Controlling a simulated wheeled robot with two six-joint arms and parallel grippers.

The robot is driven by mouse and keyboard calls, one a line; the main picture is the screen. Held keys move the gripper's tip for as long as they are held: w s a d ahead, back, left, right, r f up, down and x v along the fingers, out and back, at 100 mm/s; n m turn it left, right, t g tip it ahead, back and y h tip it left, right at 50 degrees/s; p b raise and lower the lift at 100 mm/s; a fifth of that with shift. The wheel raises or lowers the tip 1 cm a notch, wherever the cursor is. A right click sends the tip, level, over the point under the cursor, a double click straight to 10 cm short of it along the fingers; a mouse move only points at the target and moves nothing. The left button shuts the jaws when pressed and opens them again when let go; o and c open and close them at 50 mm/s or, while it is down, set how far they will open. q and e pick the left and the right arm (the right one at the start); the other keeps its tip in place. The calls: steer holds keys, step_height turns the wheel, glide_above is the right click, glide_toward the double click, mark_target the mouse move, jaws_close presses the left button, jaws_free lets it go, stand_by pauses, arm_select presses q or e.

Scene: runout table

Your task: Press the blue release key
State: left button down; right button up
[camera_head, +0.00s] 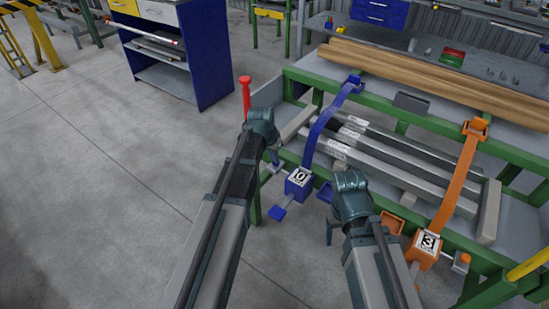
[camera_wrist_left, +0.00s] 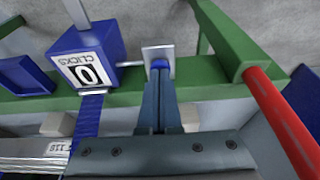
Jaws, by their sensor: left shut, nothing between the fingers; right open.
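The blue ratchet box (camera_head: 298,182) sits on the green front rail of the runout table, under a blue strap (camera_head: 320,125). Its label reads 0 CLICKS in the left wrist view (camera_wrist_left: 85,65). Beside it in that view is a grey plate (camera_wrist_left: 158,53) with the small blue release key (camera_wrist_left: 160,64), mostly hidden behind my fingertips. My left gripper (camera_head: 277,164) is shut and empty, its tips (camera_wrist_left: 160,74) at the key; I cannot tell if they touch. My right gripper (camera_head: 329,236) is open and empty, pointing down in front of the table.
An orange ratchet (camera_head: 424,250) labelled 3 with an orange strap (camera_head: 462,175) stands at the right. Grey bars (camera_head: 385,165) lie under both straps. A red post (camera_head: 246,95) rises at the table's left corner.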

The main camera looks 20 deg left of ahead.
arm_select(q)
steer(key=shift+s+f, duration=0.15)
steer(key=shift+f, duration=0.3)
arm_select(e)
steer(key=shift+f, duration=0.4)
steer(key=shift+r, duration=0.15)
arm_select(q)
steer(key=shift+r+p, duration=0.65)
steer(key=shift+p, duration=0.05)
steer(key=w+p+v, duration=0.1)
steer(key=p+v, duration=1.1)
steer(key=v, duration=0.1)
steer(key=shift+d+p, duration=0.15)
steer(key=shift+p, duration=0.25)
arm_select(e)
step_height(320, 180, up, 14)
steer(key=shift+a, duration=0.4)
arm_select(q)
steer(key=shift+w+r, duration=0.1)
arm_select(e)
steer(key=shift+f, duration=0.2)
